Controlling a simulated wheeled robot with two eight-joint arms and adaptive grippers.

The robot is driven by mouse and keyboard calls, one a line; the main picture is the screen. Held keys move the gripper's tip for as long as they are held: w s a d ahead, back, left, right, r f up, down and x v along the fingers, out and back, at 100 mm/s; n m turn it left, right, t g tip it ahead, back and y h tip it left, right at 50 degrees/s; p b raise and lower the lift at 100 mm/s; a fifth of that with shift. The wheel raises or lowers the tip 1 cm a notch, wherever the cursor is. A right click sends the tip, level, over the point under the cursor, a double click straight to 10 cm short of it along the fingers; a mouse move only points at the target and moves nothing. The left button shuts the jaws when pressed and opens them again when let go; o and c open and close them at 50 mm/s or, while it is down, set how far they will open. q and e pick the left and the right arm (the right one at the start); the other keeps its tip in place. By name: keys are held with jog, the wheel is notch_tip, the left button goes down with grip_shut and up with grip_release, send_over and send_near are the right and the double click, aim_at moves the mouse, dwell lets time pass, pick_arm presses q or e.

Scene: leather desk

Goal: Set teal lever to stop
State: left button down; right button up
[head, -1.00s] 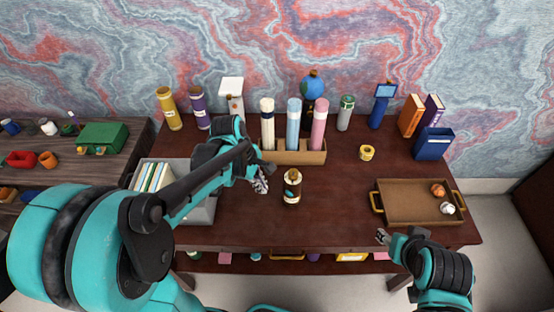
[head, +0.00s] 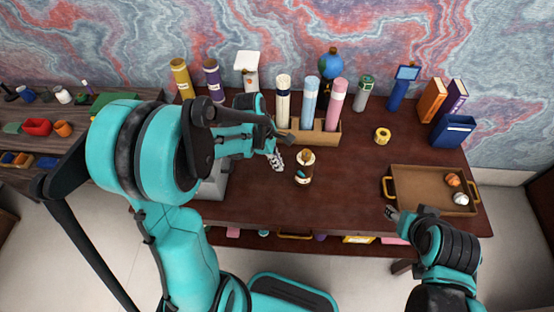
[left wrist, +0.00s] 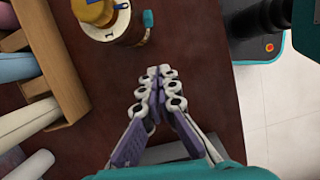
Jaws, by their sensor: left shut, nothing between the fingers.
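A small dark brown device with a pale band and a brass-coloured top (head: 304,168) stands upright near the middle of the desk. In the left wrist view its white dial (left wrist: 97,30) shows at the top, with a teal lever tip (left wrist: 148,18) sticking out at its right side. The lever is hard to make out in the head view. My left gripper (head: 277,161) is shut and empty just left of the device, apart from it. Its closed fingertips (left wrist: 159,75) point toward the device in the left wrist view. My right gripper (head: 391,213) is at the desk's front edge, its fingers too small to judge.
A wooden holder (head: 324,138) with several coloured cylinders stands behind the device. A brown tray (head: 420,185) with gold handles lies to the right, a yellow tape roll (head: 382,136) behind it. A grey bin (head: 212,188) is partly hidden by my left arm. Desk between device and tray is clear.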

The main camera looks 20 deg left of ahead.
aim_at(301, 174)
pick_arm(q)
jog(key=d+f, duration=0.1)
jog(key=d+b, duration=0.1)
jog(key=d, duration=0.1)
jog(key=w+d+f, duration=0.1)
jog(key=shift+d+f, duration=0.3)
jog(key=shift+s, duration=0.1)
jog(key=shift+d+r, duration=0.2)
jog(key=shift+r, duration=0.15)
jog(key=shift+r+p, duration=0.4)
jog(key=shift+r, duration=0.3)
